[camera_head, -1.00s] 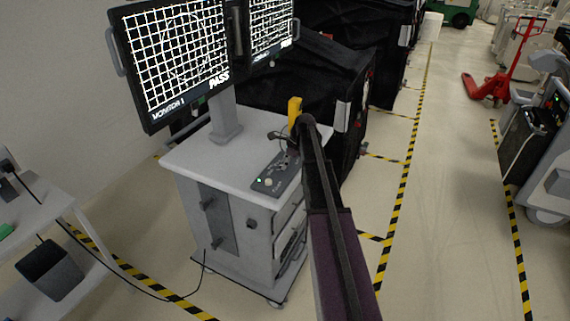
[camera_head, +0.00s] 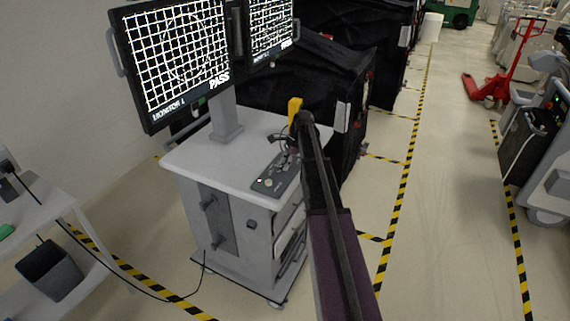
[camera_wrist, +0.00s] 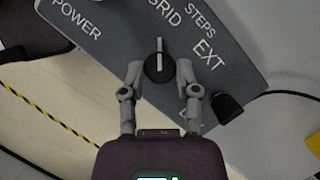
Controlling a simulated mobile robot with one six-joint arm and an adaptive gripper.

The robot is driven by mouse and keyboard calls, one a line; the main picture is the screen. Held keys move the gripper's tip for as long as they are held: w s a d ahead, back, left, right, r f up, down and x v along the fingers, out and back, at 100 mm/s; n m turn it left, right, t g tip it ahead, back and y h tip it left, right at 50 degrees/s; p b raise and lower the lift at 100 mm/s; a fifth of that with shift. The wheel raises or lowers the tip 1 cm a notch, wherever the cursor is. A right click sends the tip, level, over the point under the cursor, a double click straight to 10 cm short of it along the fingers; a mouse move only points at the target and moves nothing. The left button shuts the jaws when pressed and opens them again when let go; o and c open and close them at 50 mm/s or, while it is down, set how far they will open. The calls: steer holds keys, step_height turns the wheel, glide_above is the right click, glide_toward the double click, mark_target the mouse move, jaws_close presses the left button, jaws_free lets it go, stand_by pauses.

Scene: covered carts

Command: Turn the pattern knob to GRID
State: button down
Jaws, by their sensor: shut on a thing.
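The dark round pattern knob (camera_wrist: 159,68) sits on the grey control panel (camera_wrist: 120,28), between the two fingertips of my gripper (camera_wrist: 159,73) in the wrist view. My gripper is shut on the knob. The knob's white pointer line points straight up in the wrist view, toward the GRID label (camera_wrist: 165,13). The STEPS and EXT labels lie to the right of it. In the head view, the panel (camera_head: 267,184) lies on the cart top and my gripper (camera_head: 283,148) is over its far end. The left monitor (camera_head: 178,55) shows a white grid with a faint circle and PASS.
A second monitor (camera_head: 270,28) also shows a grid and PASS. The white cart (camera_head: 205,160) stands beside a black covered cart (camera_head: 310,80). A dark plug (camera_wrist: 226,107) with a cable is close to the right finger. Open floor lies to the right.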

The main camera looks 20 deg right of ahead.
steer(key=shift+c, duration=1.7)
jaws_free()
steer(key=shift+m, duration=0.5)
